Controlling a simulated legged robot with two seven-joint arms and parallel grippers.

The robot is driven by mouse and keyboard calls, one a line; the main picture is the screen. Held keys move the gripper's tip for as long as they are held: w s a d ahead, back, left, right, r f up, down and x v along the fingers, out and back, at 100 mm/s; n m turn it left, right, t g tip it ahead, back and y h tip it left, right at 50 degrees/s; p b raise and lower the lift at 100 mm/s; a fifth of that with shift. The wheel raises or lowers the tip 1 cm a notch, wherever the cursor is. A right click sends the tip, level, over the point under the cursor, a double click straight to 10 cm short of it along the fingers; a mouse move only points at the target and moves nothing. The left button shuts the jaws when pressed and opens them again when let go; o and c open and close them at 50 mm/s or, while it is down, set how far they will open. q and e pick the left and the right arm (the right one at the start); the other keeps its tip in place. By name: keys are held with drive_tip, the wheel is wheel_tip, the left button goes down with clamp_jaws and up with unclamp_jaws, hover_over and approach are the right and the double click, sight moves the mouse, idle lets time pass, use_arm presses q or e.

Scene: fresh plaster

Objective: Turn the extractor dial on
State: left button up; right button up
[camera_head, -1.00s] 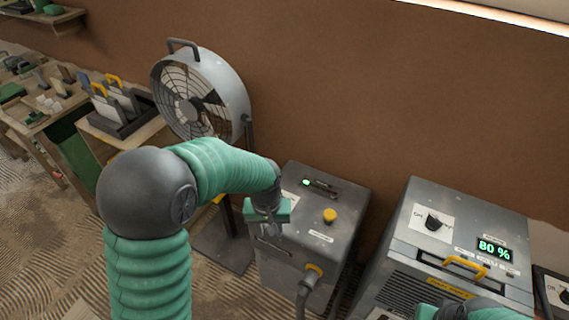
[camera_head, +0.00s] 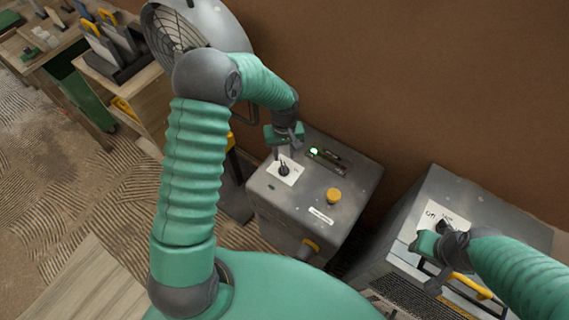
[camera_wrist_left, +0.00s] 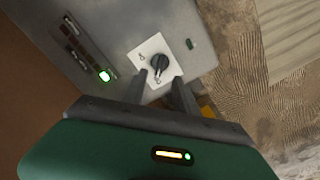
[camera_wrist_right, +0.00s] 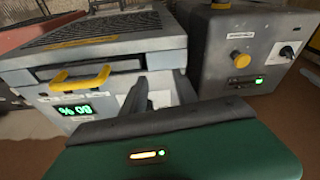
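A grey machine (camera_head: 262,205) in the middle of the head view has a black dial (camera_head: 284,170) on a white plate; the name on its label is too small to read. The dial also shows in the left wrist view (camera_wrist_left: 159,62) and the right wrist view (camera_wrist_right: 287,52). My left gripper (camera_head: 284,155) is just above the dial, its fingers apart, with the dial ahead of the gap in the left wrist view. It appears not to touch it. My right gripper (camera_head: 432,268) is open over the right machine, whose own dial it hides in the head view.
The left machine has a yellow button (camera_head: 333,195) and a lit green lamp (camera_head: 314,151). The right grey machine (camera_head: 400,250) has a yellow handle (camera_wrist_right: 82,80) and an 80 % display (camera_wrist_right: 75,110). A fan (camera_head: 180,25) stands behind my left arm.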

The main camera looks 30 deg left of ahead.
sight(284, 166)
use_arm(q)
drive_tip(key=f, duration=0.7)
drive_tip(key=shift+w+a+f, duration=0.15)
drive_tip(key=shift+a+f, duration=0.05)
drive_tip(key=shift+f, duration=0.2)
drive_tip(key=shift+d+f, duration=0.15)
drive_tip(key=shift+f, duration=0.2)
clamp_jaws()
